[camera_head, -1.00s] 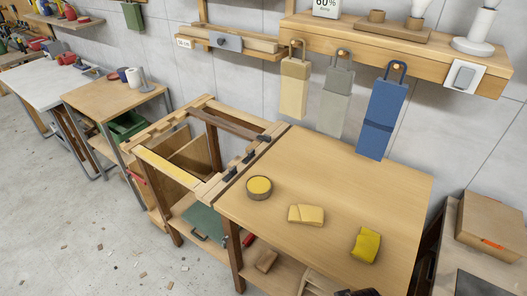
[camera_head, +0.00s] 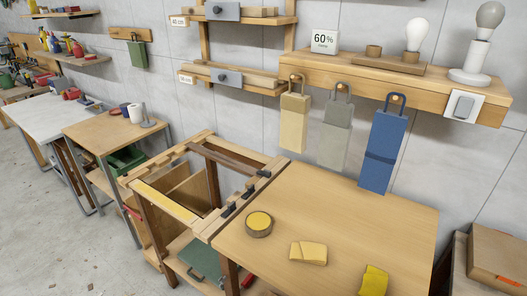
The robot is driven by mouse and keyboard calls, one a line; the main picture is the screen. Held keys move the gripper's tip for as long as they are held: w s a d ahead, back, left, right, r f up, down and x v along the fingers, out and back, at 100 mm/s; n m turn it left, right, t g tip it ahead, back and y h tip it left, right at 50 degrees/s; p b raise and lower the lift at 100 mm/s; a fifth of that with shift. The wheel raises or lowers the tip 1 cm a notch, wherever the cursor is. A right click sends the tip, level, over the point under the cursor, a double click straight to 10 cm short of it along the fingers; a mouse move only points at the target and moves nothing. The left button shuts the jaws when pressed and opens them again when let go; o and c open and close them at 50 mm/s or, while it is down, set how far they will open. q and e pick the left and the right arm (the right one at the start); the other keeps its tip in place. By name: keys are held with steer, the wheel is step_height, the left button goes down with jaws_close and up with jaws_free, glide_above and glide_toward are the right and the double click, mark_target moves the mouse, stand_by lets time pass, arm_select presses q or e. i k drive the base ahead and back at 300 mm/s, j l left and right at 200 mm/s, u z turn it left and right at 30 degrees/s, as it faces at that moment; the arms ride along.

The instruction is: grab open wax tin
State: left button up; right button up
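The open wax tin (camera_head: 258,224) is a round, low tin with yellow wax showing in its top. It stands on the wooden workbench top (camera_head: 330,217), near the left end beside the dark clamps. Neither of my grippers shows in the head view, so I cannot see what they hold.
A pale yellow sponge or folded cloth (camera_head: 308,253) and a brighter yellow cloth (camera_head: 374,281) lie right of the tin. Dark clamps (camera_head: 238,198) line the open wooden frame (camera_head: 160,197) at left. Beige, grey and blue bags (camera_head: 382,150) hang behind. The back right benchtop is clear.

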mark_target(258, 224)
steer(key=i+j+z, duration=0.2)
steer(key=j, duration=0.4)
steer(key=i+j+z, duration=0.2)
steer(key=j, duration=0.35)
steer(key=j+z, duration=0.2)
steer(key=j, duration=0.4)
